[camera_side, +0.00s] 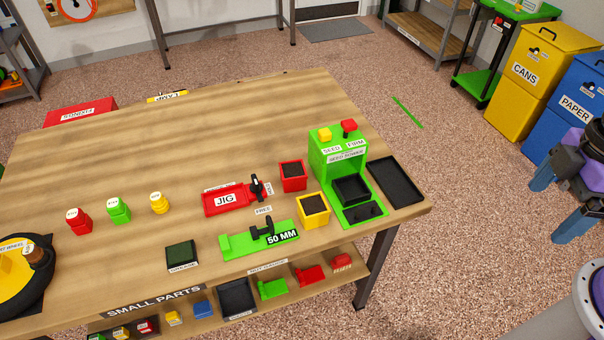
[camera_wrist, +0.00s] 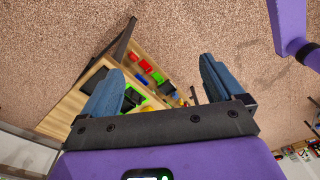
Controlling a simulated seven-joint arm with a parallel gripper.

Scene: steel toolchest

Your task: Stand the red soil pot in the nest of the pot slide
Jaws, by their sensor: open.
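The red soil pot (camera_side: 293,183), filled with dark soil, stands upright on the wooden table, just left of the green machine (camera_side: 324,158). The machine has labels, and yellow and red pieces on top. At its foot is a green base (camera_side: 343,209) with a black square recess (camera_side: 351,189), which looks like the nest and appears empty; I cannot tell for certain which part is the pot slide. My gripper (camera_side: 554,203) is far right of the table, clear of the pot. Its blue fingers are spread and empty in the wrist view (camera_wrist: 163,68).
A yellow soil pot (camera_side: 313,220) stands close in front of the red one. A red jig (camera_side: 225,200) and a green 50 MM block (camera_side: 240,243) lie to the left. A black tray (camera_side: 397,178) lies right of the machine. The table's far middle is clear.

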